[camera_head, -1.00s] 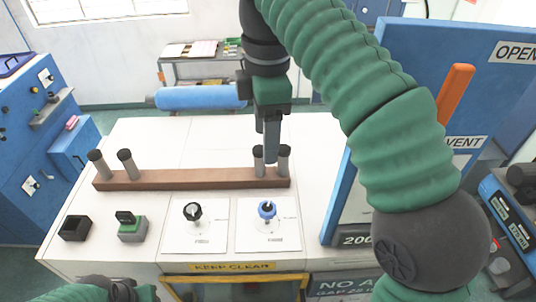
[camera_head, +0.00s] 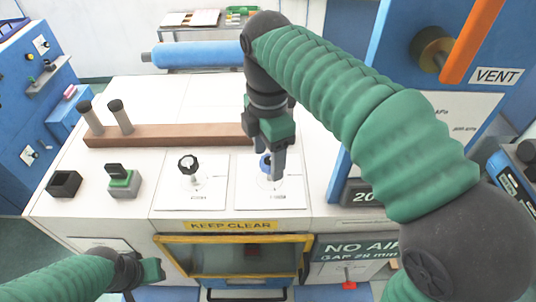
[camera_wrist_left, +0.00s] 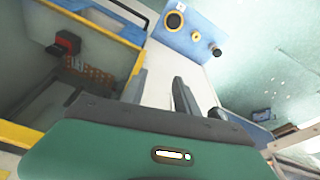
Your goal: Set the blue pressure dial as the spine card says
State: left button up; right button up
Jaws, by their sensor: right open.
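The blue pressure dial (camera_head: 264,162) stands on a white plate (camera_head: 248,198) on the machine's white top, partly hidden by my right gripper. My right gripper (camera_head: 277,176) is open and points down right at the dial; whether it touches the dial I cannot tell. My left gripper (camera_head: 148,276) is low at the front left of the machine. In the left wrist view its two fingers (camera_wrist_left: 160,92) stand apart with nothing between them. I cannot make out a spine card with readable text.
A black dial (camera_head: 188,164) sits on the plate to the left. A brown bar (camera_head: 165,135) with upright grey pegs lies behind. A green-and-black switch (camera_head: 122,180) and a black box (camera_head: 64,184) are at left. A blue panel with an orange lever (camera_head: 472,40) rises at right.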

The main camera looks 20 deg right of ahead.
jog(key=shift+a+f, duration=0.15)
jog(key=shift+f, duration=0.05)
jog(key=shift+d, duration=0.3)
jog(key=c, duration=0.6)
grip_shut()
